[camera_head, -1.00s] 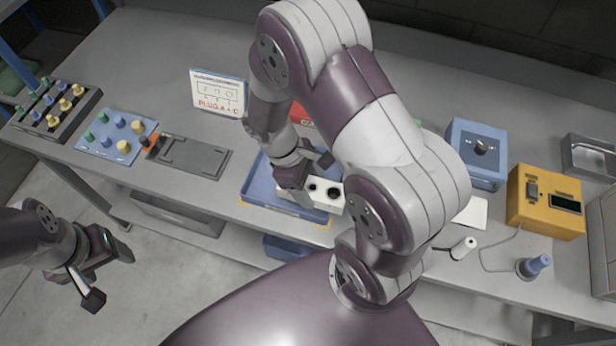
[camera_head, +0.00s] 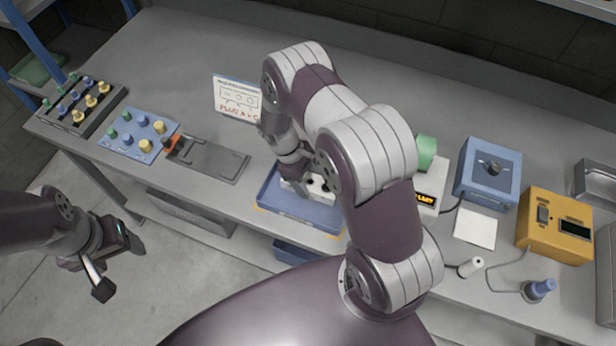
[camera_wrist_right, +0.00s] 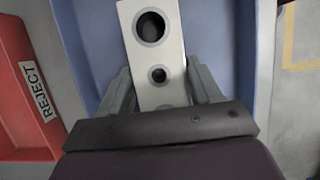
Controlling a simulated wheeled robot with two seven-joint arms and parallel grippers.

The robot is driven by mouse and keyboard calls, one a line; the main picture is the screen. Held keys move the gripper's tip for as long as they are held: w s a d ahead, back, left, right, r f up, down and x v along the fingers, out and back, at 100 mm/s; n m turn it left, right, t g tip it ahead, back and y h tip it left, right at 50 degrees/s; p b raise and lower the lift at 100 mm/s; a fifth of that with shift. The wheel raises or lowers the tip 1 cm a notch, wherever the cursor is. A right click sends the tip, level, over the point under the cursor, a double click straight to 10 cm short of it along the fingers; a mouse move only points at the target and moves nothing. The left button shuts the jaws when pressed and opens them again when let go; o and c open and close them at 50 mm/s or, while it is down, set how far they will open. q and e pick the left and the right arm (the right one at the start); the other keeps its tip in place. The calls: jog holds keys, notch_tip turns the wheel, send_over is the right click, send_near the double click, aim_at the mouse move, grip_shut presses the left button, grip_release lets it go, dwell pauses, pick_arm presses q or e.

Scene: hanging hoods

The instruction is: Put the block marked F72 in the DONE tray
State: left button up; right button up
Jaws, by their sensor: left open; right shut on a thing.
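A white block with dark round holes (camera_head: 318,184) is held by my right gripper (camera_head: 303,186), in or just above the blue tray (camera_head: 328,219) at the bench's front edge. In the right wrist view the block (camera_wrist_right: 156,65) lies between the two grey fingers (camera_wrist_right: 160,90), with blue tray floor around it. I cannot tell whether the block touches the tray floor. No F72 mark or DONE label is readable. My left gripper (camera_head: 119,268) is open and empty, off the bench's front at the left.
A red tray labelled REJECT (camera_wrist_right: 18,95) is beside the blue tray in the wrist view. A grey fixture (camera_head: 213,160), a blue board with pegs (camera_head: 137,136) and a small sign (camera_head: 237,97) stand left. A blue box (camera_head: 488,175) and yellow meter (camera_head: 555,226) stand right.

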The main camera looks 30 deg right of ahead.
jog(key=shift+f, duration=0.2)
jog(key=o, duration=1.6)
jog(key=shift+r, duration=0.1)
